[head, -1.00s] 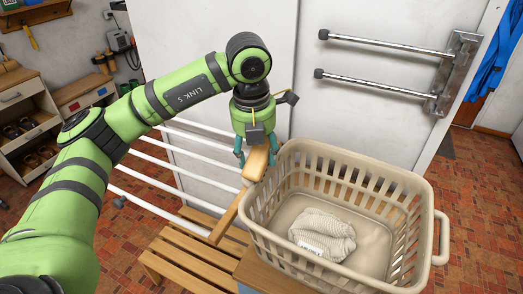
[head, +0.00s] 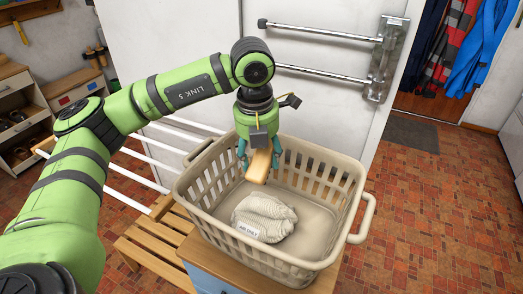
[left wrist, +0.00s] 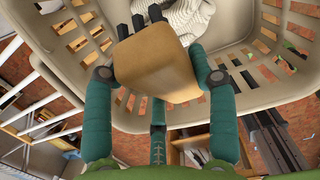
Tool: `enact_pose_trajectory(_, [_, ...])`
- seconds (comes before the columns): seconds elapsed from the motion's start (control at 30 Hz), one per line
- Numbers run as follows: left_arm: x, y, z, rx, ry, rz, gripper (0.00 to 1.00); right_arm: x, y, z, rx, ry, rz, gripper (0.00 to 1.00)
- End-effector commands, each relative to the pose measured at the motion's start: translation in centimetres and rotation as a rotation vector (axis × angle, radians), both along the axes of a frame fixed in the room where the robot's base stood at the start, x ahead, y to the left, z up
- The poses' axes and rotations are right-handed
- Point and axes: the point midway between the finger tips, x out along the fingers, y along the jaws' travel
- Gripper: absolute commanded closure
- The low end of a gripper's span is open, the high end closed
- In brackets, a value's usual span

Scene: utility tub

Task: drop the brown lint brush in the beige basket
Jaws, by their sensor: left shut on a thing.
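My left gripper (head: 260,160) is shut on the brown lint brush (head: 259,168), with fingers on both sides of it. The brush also shows large between the teal fingers in the left wrist view (left wrist: 157,65). The beige basket (head: 340,208) is an open slatted tub with handles. The gripper holds the brush above the basket's opening, towards its back. A knitted cream cloth item (head: 264,217) with a white label lies on the basket floor. It shows partly behind the brush in the left wrist view (left wrist: 195,18). My right gripper is not in view.
The basket stands on a wooden-topped cabinet (head: 203,256). A slatted wooden bench (head: 150,247) and white rails (head: 160,150) are on the left. A white door with metal bars (head: 318,75) stands behind. Clear brick-patterned floor (head: 440,210) lies to the right.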

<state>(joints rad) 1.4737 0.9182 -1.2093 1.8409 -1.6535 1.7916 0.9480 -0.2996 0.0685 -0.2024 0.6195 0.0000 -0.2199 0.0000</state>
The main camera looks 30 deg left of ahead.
Motion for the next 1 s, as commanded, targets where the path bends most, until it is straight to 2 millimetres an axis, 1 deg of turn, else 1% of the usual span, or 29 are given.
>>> enact_pose_trajectory(0.03, [0.0, 0.0, -1.0, 0.001, 0.001, 0.0, 0.77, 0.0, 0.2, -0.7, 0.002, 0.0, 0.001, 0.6])
enact_pose_trajectory(0.1, [0.0, 0.0, -1.9, 0.001, 0.0, -0.001, 0.77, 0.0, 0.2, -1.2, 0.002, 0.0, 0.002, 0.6])
enact_pose_trajectory(0.27, [0.0, 0.0, -3.4, 0.0, 0.0, 0.0, 0.77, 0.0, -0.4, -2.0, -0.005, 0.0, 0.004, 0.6])
enact_pose_trajectory(0.4, [0.0, 0.0, -3.9, 0.0, -0.001, 0.0, 0.77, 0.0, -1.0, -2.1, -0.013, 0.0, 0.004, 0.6])
enact_pose_trajectory(0.6, [0.0, 0.0, -3.8, 0.0, -0.001, 0.0, 0.77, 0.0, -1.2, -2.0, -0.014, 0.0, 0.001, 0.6])
enact_pose_trajectory(0.63, [0.0, 0.0, -3.8, 0.0, -0.001, 0.0, 0.35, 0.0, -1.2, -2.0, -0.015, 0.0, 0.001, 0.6])
enact_pose_trajectory(0.67, [0.0, 0.0, -3.8, 0.0, -0.001, 0.0, 0.23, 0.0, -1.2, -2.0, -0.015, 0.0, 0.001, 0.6])
enact_pose_trajectory(0.7, [0.0, 0.0, -3.8, 0.0, -0.001, 0.0, 0.15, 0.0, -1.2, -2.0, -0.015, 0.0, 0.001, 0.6])
enact_pose_trajectory(1.0, [0.0, 0.0, -3.8, 0.0, 0.0, 0.0, 0.15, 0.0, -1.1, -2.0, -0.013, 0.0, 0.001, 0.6])
